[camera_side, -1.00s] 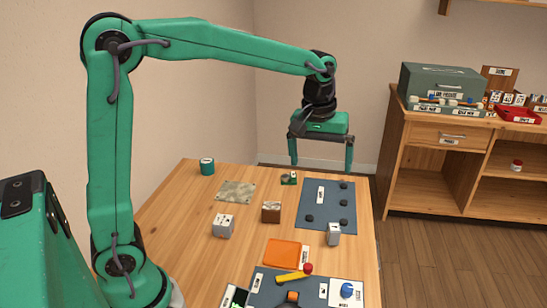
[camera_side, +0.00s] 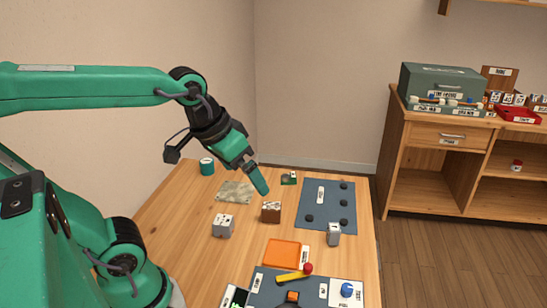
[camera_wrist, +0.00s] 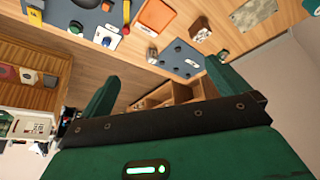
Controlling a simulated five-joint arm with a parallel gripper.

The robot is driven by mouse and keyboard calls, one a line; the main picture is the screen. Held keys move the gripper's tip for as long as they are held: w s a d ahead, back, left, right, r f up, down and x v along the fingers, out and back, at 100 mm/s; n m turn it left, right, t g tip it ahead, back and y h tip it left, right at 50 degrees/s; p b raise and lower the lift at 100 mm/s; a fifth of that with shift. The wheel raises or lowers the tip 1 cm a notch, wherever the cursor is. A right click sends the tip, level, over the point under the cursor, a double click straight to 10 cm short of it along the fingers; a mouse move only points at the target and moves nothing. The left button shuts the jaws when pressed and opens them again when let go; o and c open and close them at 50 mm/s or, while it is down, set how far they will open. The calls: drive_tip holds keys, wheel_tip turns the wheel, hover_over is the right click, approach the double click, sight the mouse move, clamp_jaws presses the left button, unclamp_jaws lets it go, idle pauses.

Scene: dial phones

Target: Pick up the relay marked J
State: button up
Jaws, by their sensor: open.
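Several small block-shaped parts stand on the wooden table, and their markings are too small to read, so I cannot tell which is the relay marked J. In the side view they are a light grey block (camera_side: 223,226), a brown block with a pale top (camera_side: 271,212) and a grey block (camera_side: 334,234) on the front edge of the blue-grey mat. My gripper (camera_side: 265,188) is tilted down above the table, just above and behind the brown block as seen, touching nothing visible. In the wrist view its two fingers (camera_wrist: 162,72) are wide apart with nothing between them.
The blue-grey mat (camera_side: 325,196) bears dark round pieces. An orange tray (camera_side: 282,253), a yellow-handled tool (camera_side: 293,277) and a panel with a blue knob (camera_side: 346,290) lie nearer. A teal roll (camera_side: 207,166) and a mottled patch (camera_side: 235,191) lie farther back. A wooden cabinet (camera_side: 453,165) stands right.

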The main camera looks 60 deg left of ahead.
drive_tip(key=shift+s+a+f+m+t, duration=0.15)
drive_tip(key=shift+s+f+m, duration=0.2)
drive_tip(key=shift+s, duration=0.35)
drive_tip(key=shift+s+f+m+t, duration=0.15)
drive_tip(key=shift+s+f, duration=0.25)
drive_tip(key=shift+s, duration=0.25)
drive_tip(key=c, duration=1)
drive_tip(key=shift+c, duration=0.2)
drive_tip(key=shift+w, duration=0.15)
drive_tip(key=n+g, duration=0.6)
drive_tip(key=n, duration=0.5)
hover_over(335, 227)
wheel_tip(335, 227, down, 16)
drive_tip(key=shift+a+f, duration=0.1)
drive_tip(key=shift+f, duration=0.25)
